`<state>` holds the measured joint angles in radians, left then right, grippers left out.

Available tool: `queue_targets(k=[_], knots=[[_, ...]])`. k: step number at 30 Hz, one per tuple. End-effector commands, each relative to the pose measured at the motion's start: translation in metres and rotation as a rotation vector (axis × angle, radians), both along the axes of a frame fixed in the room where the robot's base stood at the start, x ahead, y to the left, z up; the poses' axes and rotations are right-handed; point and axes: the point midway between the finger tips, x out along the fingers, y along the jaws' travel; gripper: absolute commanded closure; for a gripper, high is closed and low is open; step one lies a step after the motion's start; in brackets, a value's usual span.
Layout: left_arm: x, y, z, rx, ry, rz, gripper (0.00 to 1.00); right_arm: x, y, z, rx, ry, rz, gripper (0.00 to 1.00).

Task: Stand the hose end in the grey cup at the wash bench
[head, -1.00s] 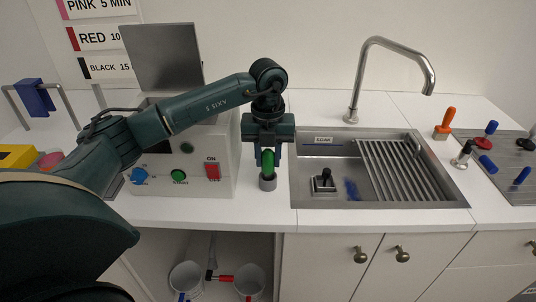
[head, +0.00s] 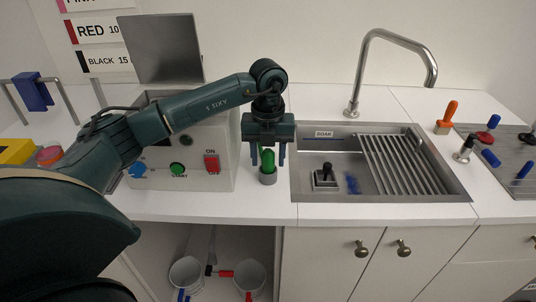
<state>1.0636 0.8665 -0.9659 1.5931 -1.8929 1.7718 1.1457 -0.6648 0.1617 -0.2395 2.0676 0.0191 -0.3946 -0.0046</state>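The grey cup (head: 268,179) stands on the white bench top, between the white machine and the sink. The green hose end (head: 268,160) stands about upright with its lower part inside the cup. My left gripper (head: 268,156) points straight down over the cup. Its two fingers are spread on either side of the green hose end, with gaps showing between. The cup wall hides the lower part of the hose end. My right gripper is not in view.
The white machine (head: 205,160) with buttons and a raised lid stands close left of the cup. The steel sink (head: 335,200) with a tall tap (head: 357,75) is on the right. Two white buckets (head: 186,275) stand under the bench.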

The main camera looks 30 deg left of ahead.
Motion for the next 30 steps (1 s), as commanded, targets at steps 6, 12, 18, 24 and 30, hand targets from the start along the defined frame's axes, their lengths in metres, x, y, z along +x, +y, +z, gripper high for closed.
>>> queue_targets(k=[6,12,18,24,30], knots=[[0.000,0.000,0.000,0.000,0.000,0.000,0.47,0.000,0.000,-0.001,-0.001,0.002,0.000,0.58],[0.000,0.000,0.000,0.000,0.000,0.000,0.47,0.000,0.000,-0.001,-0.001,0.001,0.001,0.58],[0.002,0.000,0.019,0.000,-0.007,-0.001,0.47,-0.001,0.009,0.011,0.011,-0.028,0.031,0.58],[0.001,0.000,0.069,0.000,-0.007,0.000,0.47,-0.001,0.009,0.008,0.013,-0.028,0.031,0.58],[0.001,0.000,0.109,-0.001,-0.004,0.000,0.47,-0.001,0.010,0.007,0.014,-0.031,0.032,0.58]])
